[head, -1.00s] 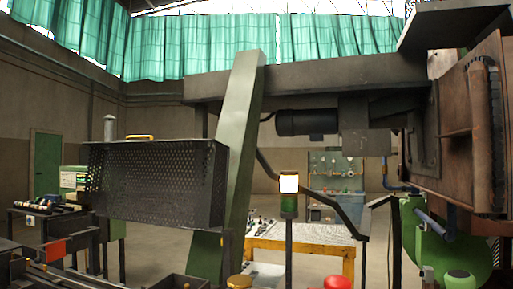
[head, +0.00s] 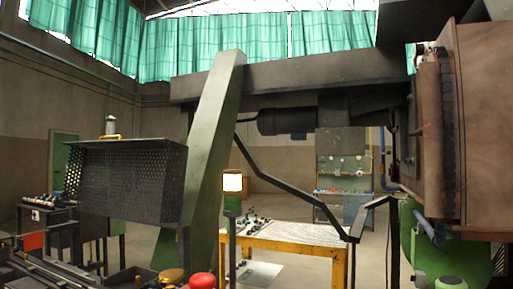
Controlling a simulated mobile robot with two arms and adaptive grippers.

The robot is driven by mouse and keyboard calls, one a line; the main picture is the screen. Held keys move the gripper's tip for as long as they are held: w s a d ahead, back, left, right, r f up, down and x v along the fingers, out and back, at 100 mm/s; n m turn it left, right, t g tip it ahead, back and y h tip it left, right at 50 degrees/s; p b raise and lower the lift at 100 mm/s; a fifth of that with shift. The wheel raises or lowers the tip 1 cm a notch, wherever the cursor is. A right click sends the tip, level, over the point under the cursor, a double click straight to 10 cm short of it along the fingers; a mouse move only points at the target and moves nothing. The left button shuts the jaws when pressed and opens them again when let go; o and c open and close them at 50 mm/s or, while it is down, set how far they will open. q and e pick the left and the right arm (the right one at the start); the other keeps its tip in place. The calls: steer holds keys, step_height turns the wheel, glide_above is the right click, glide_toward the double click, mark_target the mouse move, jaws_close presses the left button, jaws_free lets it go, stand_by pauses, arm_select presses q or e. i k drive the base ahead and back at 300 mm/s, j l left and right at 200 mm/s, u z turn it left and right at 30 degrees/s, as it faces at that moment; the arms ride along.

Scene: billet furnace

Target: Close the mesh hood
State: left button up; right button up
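The mesh hood (head: 127,183) is a dark perforated metal box at the left, beside the green slanted post. Neither of my grippers is in view.
The green slanted post (head: 208,150) rises right of the hood. A lamp post (head: 232,183), red button (head: 203,281) and yellow button (head: 172,275) stand nearby. A yellow-framed table (head: 292,240) is behind. The rusty furnace (head: 480,130) fills the right side. A dark bent rail crosses the middle.

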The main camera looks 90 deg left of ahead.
mark_target(173, 164)
steer(key=i+u, duration=0.2)
steer(key=u, duration=0.2)
steer(key=i+u, duration=0.15)
steer(key=u, duration=0.2)
steer(key=i+u, duration=0.2)
steer(key=u, duration=0.2)
steer(key=i+l+u, duration=0.15)
steer(key=u, duration=0.25)
